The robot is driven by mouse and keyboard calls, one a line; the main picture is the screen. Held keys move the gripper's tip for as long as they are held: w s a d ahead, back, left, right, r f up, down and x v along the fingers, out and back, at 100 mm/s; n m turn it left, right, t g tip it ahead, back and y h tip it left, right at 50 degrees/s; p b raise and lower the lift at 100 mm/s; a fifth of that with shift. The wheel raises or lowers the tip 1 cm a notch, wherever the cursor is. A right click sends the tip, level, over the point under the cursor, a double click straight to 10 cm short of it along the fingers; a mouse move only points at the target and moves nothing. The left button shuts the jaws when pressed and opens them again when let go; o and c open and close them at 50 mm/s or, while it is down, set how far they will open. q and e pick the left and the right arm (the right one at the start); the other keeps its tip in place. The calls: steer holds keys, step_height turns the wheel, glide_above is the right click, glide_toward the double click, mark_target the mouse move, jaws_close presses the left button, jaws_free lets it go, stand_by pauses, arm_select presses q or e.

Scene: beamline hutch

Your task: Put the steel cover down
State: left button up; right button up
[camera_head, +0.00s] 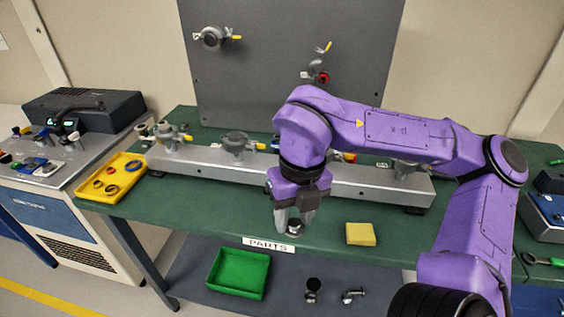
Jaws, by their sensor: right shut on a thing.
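My right gripper (297,222) hangs from the purple arm, pointing down, in front of the long metal rail and above the front part of the green bench. It is shut on a small grey metal piece, the steel cover (298,231), which shows only partly between and below the fingertips. I cannot tell whether the cover touches the bench top. The PARTS label (268,244) is on the bench's front edge, just left of and below the gripper. My left gripper is not in view.
The metal rail (215,168) with valve fittings runs across the green bench (205,207). A yellow tray (97,197) with rings stands at left, a yellow sponge (360,234) at right. A green tray (238,273) and small fittings (352,295) lie on the lower shelf.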

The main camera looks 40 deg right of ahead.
steer(key=w+d+f+p, duration=0.1)
steer(key=w+f, duration=0.2)
steer(key=w, duration=0.1)
steer(key=w+d+f+p, duration=0.1)
steer(key=w+f, duration=0.2)
steer(key=w, duration=0.1)
steer(key=w+d+f+p, duration=0.1)
steer(key=w+f+p, duration=0.1)
steer(key=w, duration=0.3)
steer(key=shift+d+f, duration=0.1)
steer(key=shift+f, duration=0.55)
step_height(320, 180, down, 3)
steer(key=shift+r, duration=0.1)
steer(key=shift+w+f, duration=0.1)
steer(key=shift+f, duration=0.25)
